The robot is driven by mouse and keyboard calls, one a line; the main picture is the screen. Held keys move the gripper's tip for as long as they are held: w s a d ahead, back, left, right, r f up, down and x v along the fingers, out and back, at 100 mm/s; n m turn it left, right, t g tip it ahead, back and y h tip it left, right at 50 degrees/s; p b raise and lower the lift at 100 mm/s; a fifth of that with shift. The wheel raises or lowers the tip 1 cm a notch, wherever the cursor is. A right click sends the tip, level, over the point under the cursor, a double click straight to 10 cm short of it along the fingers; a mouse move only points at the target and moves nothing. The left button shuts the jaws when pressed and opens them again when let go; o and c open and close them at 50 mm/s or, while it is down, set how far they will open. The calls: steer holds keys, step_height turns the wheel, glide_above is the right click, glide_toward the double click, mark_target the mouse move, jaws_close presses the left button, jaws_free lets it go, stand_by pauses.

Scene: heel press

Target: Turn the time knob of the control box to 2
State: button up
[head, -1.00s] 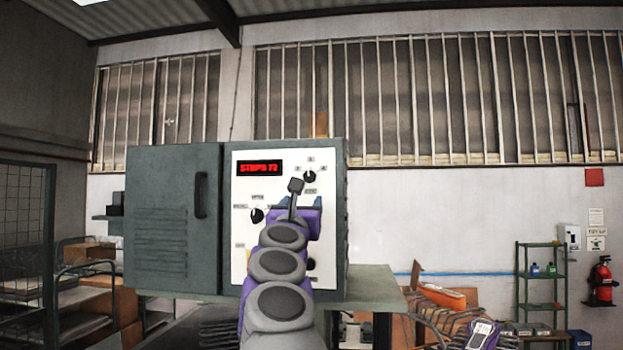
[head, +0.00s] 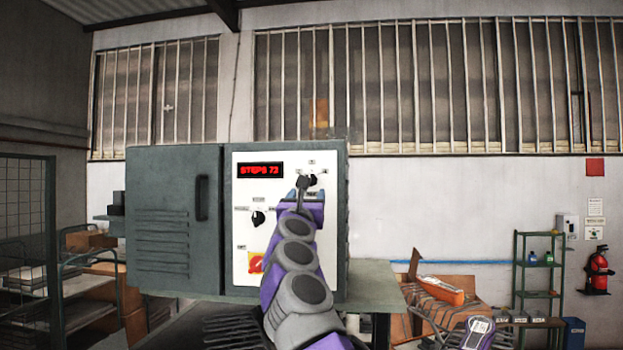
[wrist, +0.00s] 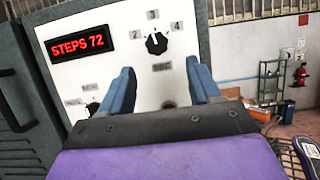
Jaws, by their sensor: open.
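The control box (head: 328,240) has a white front panel with a red display reading STEPS 72. A black knob (head: 311,181) sits at the panel's upper right. In the wrist view this knob (wrist: 156,44) has the marks 2, 3 and 4 around it and a label like SEC below. Where its pointer stands is too small to tell surely. My gripper (head: 303,188) is in front of the panel by this knob and partly covers it in the head view. In the wrist view my gripper (wrist: 159,66) is open, its two blue fingers either side of and below the knob, apart from it.
Another black knob (head: 258,218) is lower left on the panel, with a red switch on yellow (head: 256,262) below. The closed grey door (head: 160,225) with a handle is at left. A table (head: 375,285) extends right of the box. A shelf (head: 538,275) stands farther right.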

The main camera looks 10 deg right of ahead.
steer(key=p+x, duration=0.8)
steer(key=shift+a, duration=0.25)
steer(key=shift+a, duration=0.15)
steer(key=c, duration=1)
steer(key=shift+c, duration=0.2)
